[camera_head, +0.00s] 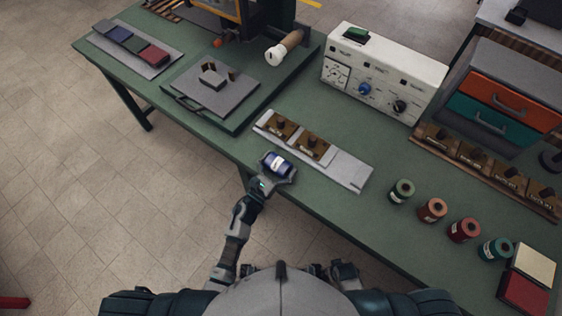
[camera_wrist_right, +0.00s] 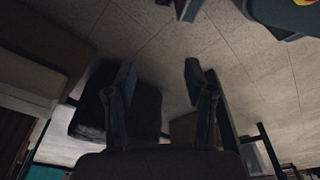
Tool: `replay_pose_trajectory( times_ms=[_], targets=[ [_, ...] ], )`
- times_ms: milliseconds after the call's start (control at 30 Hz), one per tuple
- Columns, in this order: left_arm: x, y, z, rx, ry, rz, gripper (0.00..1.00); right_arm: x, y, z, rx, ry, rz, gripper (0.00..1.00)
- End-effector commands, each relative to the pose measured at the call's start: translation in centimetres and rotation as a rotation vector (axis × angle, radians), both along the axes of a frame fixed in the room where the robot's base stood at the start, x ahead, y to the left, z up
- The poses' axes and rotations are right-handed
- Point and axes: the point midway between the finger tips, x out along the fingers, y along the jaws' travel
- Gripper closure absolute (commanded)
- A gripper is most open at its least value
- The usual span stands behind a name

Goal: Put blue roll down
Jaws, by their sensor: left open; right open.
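The blue roll (camera_head: 276,164) is at the front edge of the green table (camera_head: 240,139), just in front of the light grey plate. My left gripper (camera_head: 278,170) is at the roll, its open fingers around or beside it. I cannot tell whether the roll rests on the table or on the fingers. My right gripper (camera_wrist_right: 160,78) is open and empty in the right wrist view, with floor tiles beyond it. It cannot be made out in the head view.
A grey plate (camera_head: 349,174) holds brown blocks behind the roll. Several rolls, including a green one (camera_head: 401,191), stand to the right. A white control box (camera_head: 384,75) stands at the back. A press plate (camera_head: 212,97) lies to the left.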

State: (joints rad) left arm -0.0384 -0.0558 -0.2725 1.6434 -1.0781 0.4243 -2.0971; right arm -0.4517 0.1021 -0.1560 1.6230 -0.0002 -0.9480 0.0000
Motion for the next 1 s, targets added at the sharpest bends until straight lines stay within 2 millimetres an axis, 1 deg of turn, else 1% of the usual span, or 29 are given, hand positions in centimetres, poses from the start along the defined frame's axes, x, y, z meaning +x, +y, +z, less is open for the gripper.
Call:
replay_pose_trajectory(
  times_ms=[33, 100, 200, 400, 500, 667, 867, 967, 1000],
  targets=[
    [-0.7, 0.6, -0.4, 0.001, 0.002, 0.001, 0.0, -0.4, -0.1, -0.5, -0.002, 0.012, 0.0, 0.46],
    [-1.7, 1.5, -0.8, 0.001, 0.004, 0.002, 0.0, -0.5, -0.1, -0.5, -0.004, 0.019, 0.0, 0.46],
    [-3.6, 2.8, -1.4, 0.0, 0.005, 0.002, 0.0, 0.7, 0.3, 1.2, 0.0, -0.006, -0.001, 0.46],
    [-7.0, 5.2, -2.3, 0.002, 0.005, 0.002, 0.0, 1.3, 0.2, 2.8, 0.002, -0.009, -0.003, 0.46],
    [-8.2, 6.0, -2.6, 0.002, 0.003, 0.001, 0.0, 1.4, 0.2, 3.4, 0.003, -0.01, -0.004, 0.46],
    [-9.2, 6.7, -2.7, 0.002, 0.001, 0.001, 0.0, 1.6, 0.2, 4.0, 0.003, -0.011, -0.005, 0.46],
    [-9.3, 6.9, -2.7, -0.001, 0.003, 0.002, 0.0, 1.6, 0.2, 4.2, 0.002, -0.011, -0.005, 0.46],
    [-8.9, 7.7, -3.2, -0.059, 0.065, 0.028, 0.0, 1.6, 0.2, 4.1, 0.002, -0.011, -0.005, 0.46],
    [-8.6, 8.5, -3.8, -0.122, 0.129, 0.055, 0.0, 1.6, 0.2, 4.1, 0.002, -0.011, -0.005, 0.46]
  ],
)
